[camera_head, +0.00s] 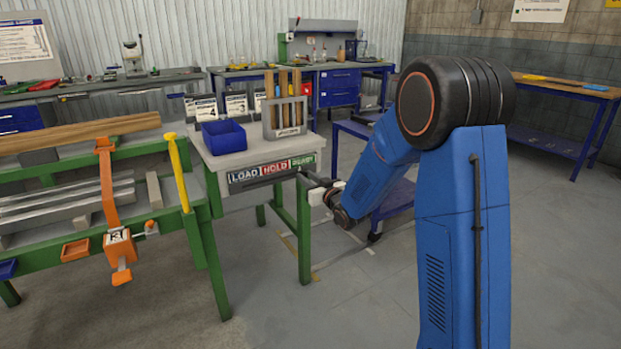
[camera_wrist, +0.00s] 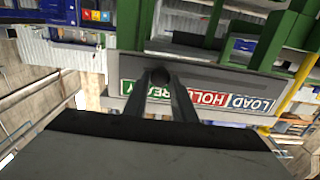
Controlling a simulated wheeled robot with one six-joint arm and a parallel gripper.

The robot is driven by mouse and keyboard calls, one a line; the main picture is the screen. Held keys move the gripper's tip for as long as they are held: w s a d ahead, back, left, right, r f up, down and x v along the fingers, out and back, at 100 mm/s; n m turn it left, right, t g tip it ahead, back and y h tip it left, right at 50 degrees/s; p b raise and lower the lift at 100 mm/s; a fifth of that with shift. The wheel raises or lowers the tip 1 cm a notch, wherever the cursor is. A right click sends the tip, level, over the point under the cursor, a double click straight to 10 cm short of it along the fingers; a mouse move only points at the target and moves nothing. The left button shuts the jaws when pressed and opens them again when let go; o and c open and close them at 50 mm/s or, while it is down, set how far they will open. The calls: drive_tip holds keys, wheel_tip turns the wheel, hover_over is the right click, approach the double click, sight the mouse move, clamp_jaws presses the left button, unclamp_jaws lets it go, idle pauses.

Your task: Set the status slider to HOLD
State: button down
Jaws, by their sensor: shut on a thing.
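The status slider strip (camera_head: 276,169) is on the front edge of the grey-topped green table, with blue LOAD, red HOLD and green READY fields from left to right. In the wrist view the strip (camera_wrist: 207,98) appears upside down, so READY is at left and LOAD at right. My gripper (camera_head: 312,184) is at the READY end of the strip. In the wrist view my gripper (camera_wrist: 160,80) is shut on the dark round slider knob (camera_wrist: 160,75), level with READY. The knob cannot be made out in the head view.
A green table leg (camera_head: 304,232) is just below my gripper. An orange clamp (camera_head: 118,245) and yellow post (camera_head: 178,172) stand to the left. The floor in front is clear.

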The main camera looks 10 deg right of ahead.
approach(276, 178)
drive_tip(key=x, duration=0.4)
drive_tip(key=shift+w+r, duration=0.1)
drive_tip(key=shift+w, duration=0.05)
drive_tip(key=c, duration=1.5)
unclamp_jaws()
drive_tip(key=shift+o, duration=0.2)
